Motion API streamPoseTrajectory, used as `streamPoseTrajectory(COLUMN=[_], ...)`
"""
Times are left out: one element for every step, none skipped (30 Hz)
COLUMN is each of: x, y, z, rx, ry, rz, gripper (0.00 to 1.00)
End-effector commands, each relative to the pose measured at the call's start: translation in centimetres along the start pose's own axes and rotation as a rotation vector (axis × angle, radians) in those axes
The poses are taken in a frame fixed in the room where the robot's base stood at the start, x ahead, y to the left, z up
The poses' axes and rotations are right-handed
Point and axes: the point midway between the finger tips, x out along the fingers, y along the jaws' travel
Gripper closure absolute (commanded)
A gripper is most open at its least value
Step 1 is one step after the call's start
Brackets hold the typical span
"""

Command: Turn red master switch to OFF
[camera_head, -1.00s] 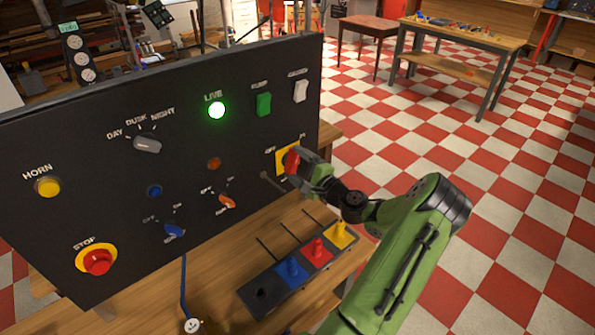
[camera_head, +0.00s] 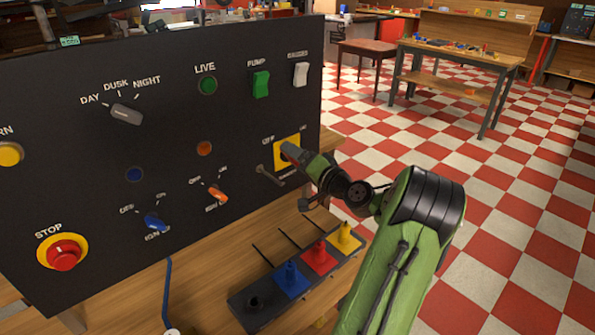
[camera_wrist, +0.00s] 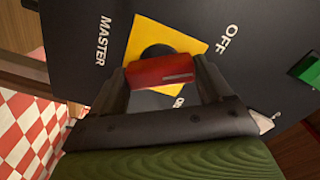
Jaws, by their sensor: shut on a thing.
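The red master switch handle (camera_wrist: 162,72) sits on a yellow plate (camera_wrist: 150,32) in the wrist view, between my two fingers. My gripper (camera_wrist: 163,80) is shut on it. A white line runs along the handle's right half. The OFF label (camera_wrist: 230,38) is to its upper right; the ON label below is partly hidden by the handle and gripper. In the head view my gripper (camera_head: 289,151) reaches the yellow plate (camera_head: 280,157) at the panel's right side and hides most of the switch. The LIVE lamp (camera_head: 208,85) is dark.
The black panel (camera_head: 60,120) carries several other controls. A toggle lever (camera_head: 270,175) stands close below left of my gripper. A row of coloured pegs (camera_head: 320,258) sits on the bench under my arm.

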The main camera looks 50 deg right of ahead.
Motion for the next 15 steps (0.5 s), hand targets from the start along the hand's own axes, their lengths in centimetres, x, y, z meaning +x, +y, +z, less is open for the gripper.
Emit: streamPoseTrajectory(x=[-0.01, -0.01, 0.00, 0.01, 0.00, -0.01, -0.02, -0.03, -0.03, -0.03, -0.03, -0.03, -0.02, -0.02, -0.02], y=[0.50, 0.47, 0.46, 0.45, 0.42, 0.40, 0.40, 0.41, 0.39, 0.37, 0.34, 0.31, 0.29, 0.27, 0.26], z=[0.33, 0.31, 0.31, 0.31, 0.30, 0.28, 0.27, 0.25, 0.23, 0.21, 0.20, 0.18, 0.17, 0.17, 0.16], rx=[-0.035, -0.056, -0.079, -0.095, -0.112, -0.132, -0.144, -0.156, -0.170, -0.180, -0.189, -0.199, -0.206, -0.211, -0.217], ry=[-0.002, -0.002, -0.002, -0.003, -0.003, -0.003, -0.003, -0.003, -0.003, -0.003, -0.004, -0.004, -0.004, -0.004, -0.004], rz=[0.002, 0.003, 0.003, 0.002, 0.003, 0.003, 0.003, 0.004, 0.004, 0.004, 0.004, 0.004, 0.004, 0.004, 0.004], gripper=[0.52, 0.52, 0.52, 0.52, 0.52, 0.52, 0.52, 0.52, 0.52, 0.52, 0.52, 0.52, 0.52, 0.52, 0.52])
